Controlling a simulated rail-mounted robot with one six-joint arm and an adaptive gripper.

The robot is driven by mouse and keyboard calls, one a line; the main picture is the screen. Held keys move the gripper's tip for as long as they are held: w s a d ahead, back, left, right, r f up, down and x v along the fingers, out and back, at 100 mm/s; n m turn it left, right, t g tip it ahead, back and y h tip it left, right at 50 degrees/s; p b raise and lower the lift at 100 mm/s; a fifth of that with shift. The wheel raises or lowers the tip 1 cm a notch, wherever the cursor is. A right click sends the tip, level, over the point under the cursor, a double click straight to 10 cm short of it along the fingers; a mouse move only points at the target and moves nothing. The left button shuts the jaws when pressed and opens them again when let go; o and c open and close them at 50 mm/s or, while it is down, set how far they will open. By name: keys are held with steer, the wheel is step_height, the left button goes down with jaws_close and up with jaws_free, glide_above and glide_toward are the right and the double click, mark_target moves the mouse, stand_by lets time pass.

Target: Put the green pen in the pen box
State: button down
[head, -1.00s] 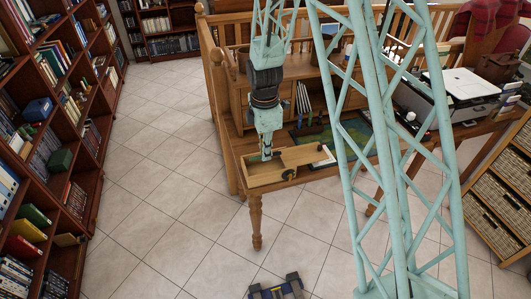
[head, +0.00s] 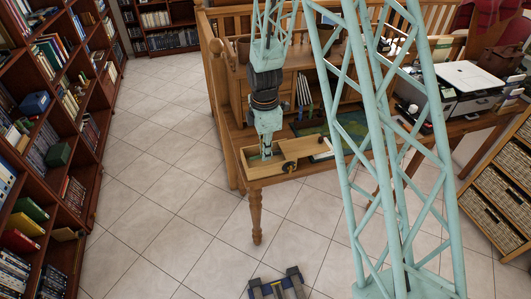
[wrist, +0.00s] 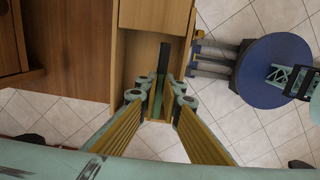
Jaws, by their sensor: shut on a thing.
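My gripper (head: 266,155) points down at the open left part of the wooden pen box (head: 262,173), which stands at the table's near left corner in the head view. In the wrist view my gripper (wrist: 158,98) is shut on the green pen (wrist: 156,98), a slim green stick with a dark end. The pen lines up with the open compartment of the pen box (wrist: 121,60), between its side walls. I cannot tell whether the pen touches the box floor. A wooden lid (head: 302,148) covers the box's right part.
The wooden desk (head: 225,120) carries a shelf unit behind the box and a printer (head: 465,80) at the right. Bookshelves (head: 50,130) line the left. Tiled floor (head: 165,160) between them is clear. A round blue base (wrist: 272,70) shows in the wrist view.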

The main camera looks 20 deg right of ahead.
steer(key=c, duration=2.7)
jaws_free()
steer(key=shift+c, duration=0.2)
steer(key=shift+r, duration=0.1)
steer(key=shift+r+p, duration=1.7)
steer(key=shift+r, duration=1.25)
steer(key=shift+r, duration=0.1)
